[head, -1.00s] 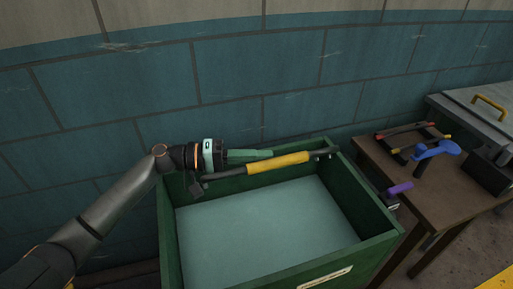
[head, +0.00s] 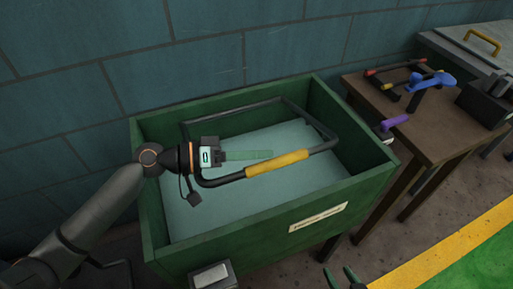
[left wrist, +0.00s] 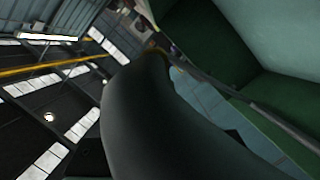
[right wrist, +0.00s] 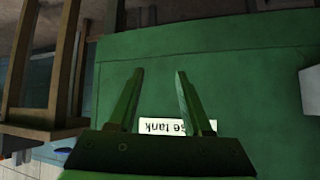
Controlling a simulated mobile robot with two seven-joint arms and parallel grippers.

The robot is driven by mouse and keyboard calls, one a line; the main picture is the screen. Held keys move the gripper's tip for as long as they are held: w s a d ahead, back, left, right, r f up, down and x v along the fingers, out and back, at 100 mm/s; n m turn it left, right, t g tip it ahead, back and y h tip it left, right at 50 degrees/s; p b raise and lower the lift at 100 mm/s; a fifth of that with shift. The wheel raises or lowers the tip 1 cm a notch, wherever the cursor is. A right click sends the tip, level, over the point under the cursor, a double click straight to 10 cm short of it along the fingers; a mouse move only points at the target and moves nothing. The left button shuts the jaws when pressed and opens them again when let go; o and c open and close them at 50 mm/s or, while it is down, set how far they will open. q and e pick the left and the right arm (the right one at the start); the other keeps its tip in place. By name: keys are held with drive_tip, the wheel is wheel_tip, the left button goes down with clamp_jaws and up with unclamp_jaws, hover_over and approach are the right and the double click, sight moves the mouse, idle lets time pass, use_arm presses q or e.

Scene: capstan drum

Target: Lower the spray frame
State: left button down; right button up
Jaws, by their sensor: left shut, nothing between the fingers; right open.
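The spray frame (head: 221,179) is a dark tubular loop with a yellow grip (head: 277,163) on its front bar. It lies low across the opening of the green rinse tank (head: 250,238), over the pale surface inside. My right gripper (head: 341,276) is open and empty at the bottom edge. In the right wrist view its fingers (right wrist: 159,72) face the tank's labelled front wall (right wrist: 200,55).
A brown side table (head: 440,130) stands right of the tank, holding a blue-handled tool (head: 433,80) and a dark block (head: 488,102). A purple handle (head: 394,122) juts by the tank's right side. A grey box (head: 214,276) sits at the tank's front. The wall is close behind.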

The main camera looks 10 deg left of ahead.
drive_tip(key=shift+t+y, duration=0.3)
drive_tip(key=shift+t, duration=0.6)
drive_tip(key=w+r, duration=0.3)
drive_tip(key=r, duration=0.1)
drive_tip(key=shift+w, duration=0.15)
